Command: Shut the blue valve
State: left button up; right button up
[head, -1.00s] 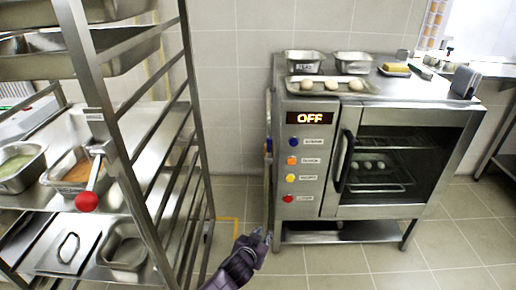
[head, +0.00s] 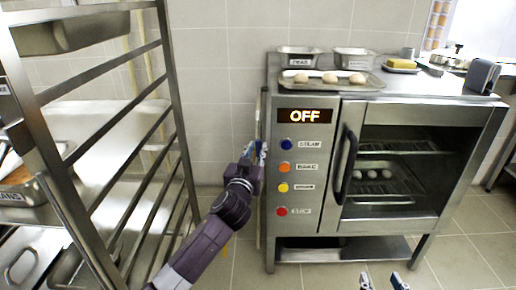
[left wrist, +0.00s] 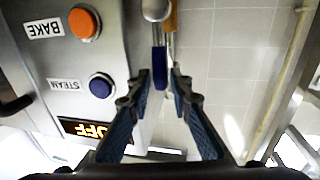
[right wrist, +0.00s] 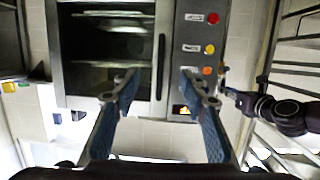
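The blue valve's lever (left wrist: 158,72) hangs beside the left side of the oven (head: 300,225), seen in the left wrist view. A round metal end (left wrist: 156,10) sits at one end of it. My left gripper (left wrist: 160,78) is open, its fingertips on either side of the lever with a gap showing; I cannot tell if either touches. In the head view my left gripper (head: 256,152) is at the oven's left edge, and the lever is not clear there. My right gripper (head: 384,280) is open and empty, low in front of the oven; its fingers show in the right wrist view (right wrist: 160,82).
A yellow lever (left wrist: 171,18) is close beside the blue one. The oven front has a blue button (head: 287,144) and other coloured buttons; its display (head: 305,115) reads OFF. A tray rack (head: 175,110) stands to the left, with a narrow gap of floor between.

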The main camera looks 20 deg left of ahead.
pick_arm(q)
jog(key=shift+w+a, duration=0.1)
jog(key=shift+w, duration=1.35)
pick_arm(e)
jog(key=shift+w+a+r+t+y, duration=0.2)
jog(key=shift+r+t, duration=0.3)
jog(key=shift+r, duration=0.45)
jog(key=shift+w+a+r+t+y, duration=0.1)
jog(key=shift+w+a+r+t, duration=0.1)
jog(key=shift+r+t, duration=0.5)
pick_arm(q)
jog(key=shift+c, duration=0.5)
pick_arm(e)
jog(key=shift+r, duration=0.2)
pick_arm(q)
grip_shut()
